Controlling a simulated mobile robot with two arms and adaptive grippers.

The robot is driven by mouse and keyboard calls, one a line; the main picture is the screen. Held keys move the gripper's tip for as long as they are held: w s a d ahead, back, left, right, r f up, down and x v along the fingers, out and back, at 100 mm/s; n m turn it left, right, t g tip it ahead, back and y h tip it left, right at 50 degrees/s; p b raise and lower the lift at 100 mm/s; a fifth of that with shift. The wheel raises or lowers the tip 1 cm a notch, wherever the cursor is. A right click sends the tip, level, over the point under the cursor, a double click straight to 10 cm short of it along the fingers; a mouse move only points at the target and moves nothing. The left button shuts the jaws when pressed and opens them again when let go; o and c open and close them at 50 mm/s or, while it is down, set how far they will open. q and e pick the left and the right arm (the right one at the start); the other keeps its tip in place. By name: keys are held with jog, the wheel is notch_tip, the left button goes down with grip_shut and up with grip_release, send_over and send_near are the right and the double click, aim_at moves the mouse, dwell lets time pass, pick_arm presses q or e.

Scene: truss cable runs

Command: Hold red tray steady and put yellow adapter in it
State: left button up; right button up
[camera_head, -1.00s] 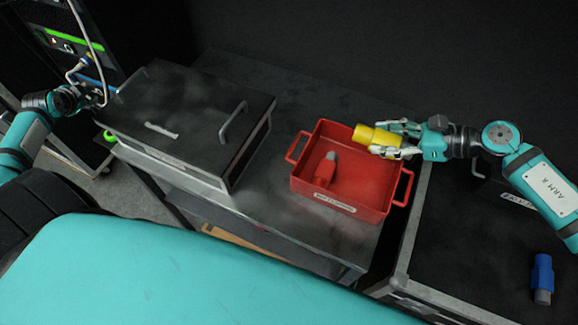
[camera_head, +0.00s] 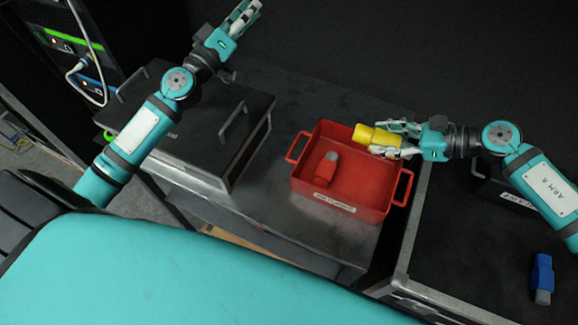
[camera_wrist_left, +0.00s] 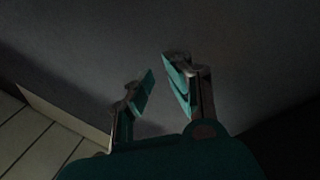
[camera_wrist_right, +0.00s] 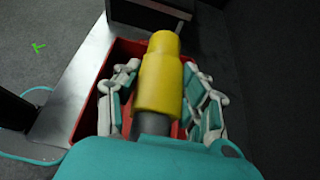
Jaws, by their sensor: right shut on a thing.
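The red tray (camera_head: 345,205) sits on the dark table, with a handle at each side and a label on its front. A red adapter (camera_head: 326,170) with a grey end lies inside it. My right gripper (camera_head: 392,142) is shut on the yellow adapter (camera_head: 372,136) and holds it over the tray's back right part. The right wrist view shows the yellow adapter (camera_wrist_right: 158,85) between the fingers with the red tray (camera_wrist_right: 90,95) behind it. My left gripper (camera_head: 240,18) is raised above and behind the black case, away from the tray. Its fingers (camera_wrist_left: 155,90) are apart and empty in the left wrist view.
A black case (camera_head: 185,130) with handles stands left of the tray. A blue adapter (camera_head: 542,278) lies on the dark surface (camera_head: 455,240) at the right. A rack with cables (camera_head: 75,50) stands at the far left. Table space behind the tray is clear.

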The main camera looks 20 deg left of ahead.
pick_arm(q)
jog(key=s+d+f+m+g+y, duration=0.2)
jog(key=s+d+f, duration=0.3)
jog(key=d+f, duration=0.6)
jog(key=m+g+y, duration=0.2)
jog(key=m+g, duration=0.2)
jog(key=g, duration=0.1)
send_near(306, 146)
jog(key=x, duration=1)
jog(key=shift+w+f, duration=0.1)
jog(key=shift+w, duration=0.2)
grip_shut()
